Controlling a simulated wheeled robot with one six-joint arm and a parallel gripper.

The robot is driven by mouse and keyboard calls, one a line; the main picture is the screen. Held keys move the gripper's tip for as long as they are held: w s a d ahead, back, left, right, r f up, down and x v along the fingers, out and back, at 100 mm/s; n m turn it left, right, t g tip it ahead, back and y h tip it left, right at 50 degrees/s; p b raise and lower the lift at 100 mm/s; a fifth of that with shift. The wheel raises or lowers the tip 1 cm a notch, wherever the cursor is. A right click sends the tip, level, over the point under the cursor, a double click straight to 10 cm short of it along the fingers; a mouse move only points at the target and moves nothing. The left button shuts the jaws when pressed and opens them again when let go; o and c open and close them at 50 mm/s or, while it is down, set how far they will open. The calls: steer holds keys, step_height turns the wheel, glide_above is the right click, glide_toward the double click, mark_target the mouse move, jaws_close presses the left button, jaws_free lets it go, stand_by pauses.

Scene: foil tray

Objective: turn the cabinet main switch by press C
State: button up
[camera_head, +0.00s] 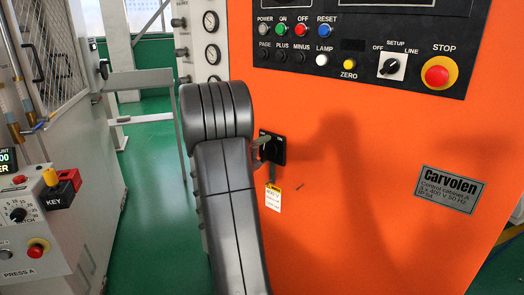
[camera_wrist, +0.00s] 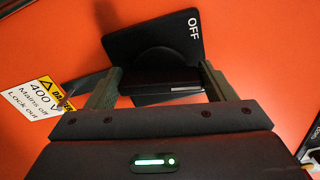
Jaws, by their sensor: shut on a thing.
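The cabinet main switch is a black square plate (camera_head: 278,152) on the orange cabinet front, just right of my arm in the head view. In the wrist view its plate (camera_wrist: 150,42) fills the top middle and looks tilted, with "OFF" lettered near its right corner. A black handle (camera_wrist: 168,97) projects from it. My gripper (camera_wrist: 160,86) is shut on this handle, one grey-green finger on each side. In the head view my arm hides most of the gripper. The word ON and the handle's pointing direction cannot be read.
A yellow and white 400 V tag (camera_head: 273,198) hangs below the switch, left of my gripper in the wrist view (camera_wrist: 40,98). The cabinet's panel holds buttons, a selector (camera_head: 391,67) and a red stop button (camera_head: 439,73). Press A (camera_head: 40,235) stands left, beyond green floor.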

steer(key=n+p, duration=0.2)
steer(key=n, duration=0.3)
steer(key=shift+n, duration=0.3)
steer(key=n+p, duration=0.2)
steer(key=n, duration=0.1)
steer(key=n+p, duration=0.1)
steer(key=n, duration=0.1)
steer(key=shift+s+f, duration=0.1)
steer(key=shift+f, duration=0.15)
steer(key=shift+f+n, duration=0.1)
steer(key=shift+n, duration=0.3)
steer(key=o, duration=1)
steer(key=b+v, duration=0.1)
steer(key=v, duration=1.2)
steer(key=shift+s+a+b, duration=0.2)
steer(key=shift+s+b, duration=0.1)
steer(key=shift+b, duration=0.05)
